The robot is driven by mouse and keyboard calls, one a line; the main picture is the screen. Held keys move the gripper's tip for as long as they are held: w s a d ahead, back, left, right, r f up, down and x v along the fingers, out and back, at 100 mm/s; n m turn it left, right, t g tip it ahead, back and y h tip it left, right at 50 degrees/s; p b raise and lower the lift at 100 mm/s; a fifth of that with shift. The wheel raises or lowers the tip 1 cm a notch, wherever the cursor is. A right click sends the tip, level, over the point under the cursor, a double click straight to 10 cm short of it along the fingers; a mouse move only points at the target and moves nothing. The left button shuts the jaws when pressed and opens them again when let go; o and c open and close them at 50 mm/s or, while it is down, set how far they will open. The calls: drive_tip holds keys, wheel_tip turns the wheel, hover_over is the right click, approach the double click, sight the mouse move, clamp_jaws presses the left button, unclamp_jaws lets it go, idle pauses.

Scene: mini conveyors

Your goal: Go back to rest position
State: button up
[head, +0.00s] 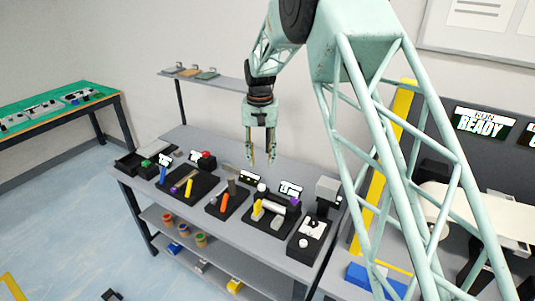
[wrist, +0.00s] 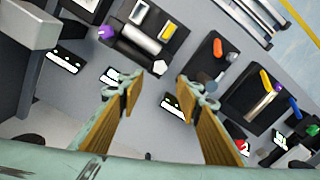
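My gripper (head: 261,158) hangs above the back of the grey workbench (head: 290,262) in the head view, fingers pointing down. In the wrist view my gripper (wrist: 158,92) shows two yellow-brown fingers spread apart with nothing between them. It is open and empty, clear of the bench top. Beneath and around it stand several black stations with small parts, including one with a yellow piece and a silver cylinder (wrist: 140,40) and one with an orange piece (wrist: 217,47).
A grey box-shaped device (head: 327,190) stands at the bench's right end, near my arm. A shelf (head: 205,78) is behind the bench. A green-topped table (head: 60,107) is at the left. A READY screen (head: 480,123) and a conveyor are at the right. Open floor lies in front.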

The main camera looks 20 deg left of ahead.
drive_tip(key=s+d+r+t+b, duration=0.1)
drive_tip(key=s+d+r, duration=0.5)
drive_tip(key=d+r, duration=0.35)
drive_tip(key=s+d+r+m, duration=0.1)
drive_tip(key=s+d+r, duration=0.5)
drive_tip(key=d+r, duration=0.4)
drive_tip(key=s+d+r+t+b, duration=0.1)
drive_tip(key=s+d+r, duration=0.6)
drive_tip(key=d, duration=0.5)
drive_tip(key=s+d+r+m+t, duration=0.1)
drive_tip(key=s+d+r, duration=0.1)
drive_tip(key=s+d, duration=0.5)
drive_tip(key=s+d+r, duration=0.2)
drive_tip(key=s+d, duration=0.3)
drive_tip(key=s, duration=0.4)
drive_tip(key=s+d+f, duration=0.2)
drive_tip(key=s+d, duration=0.1)
drive_tip(key=s, duration=0.6)
drive_tip(key=s+d+f+t+b, duration=0.1)
drive_tip(key=s+d+f, duration=0.2)
drive_tip(key=s, duration=0.6)
drive_tip(key=shift+s+f+m, duration=0.2)
drive_tip(key=shift+s+m, duration=0.1)
drive_tip(key=shift+s, duration=0.1)
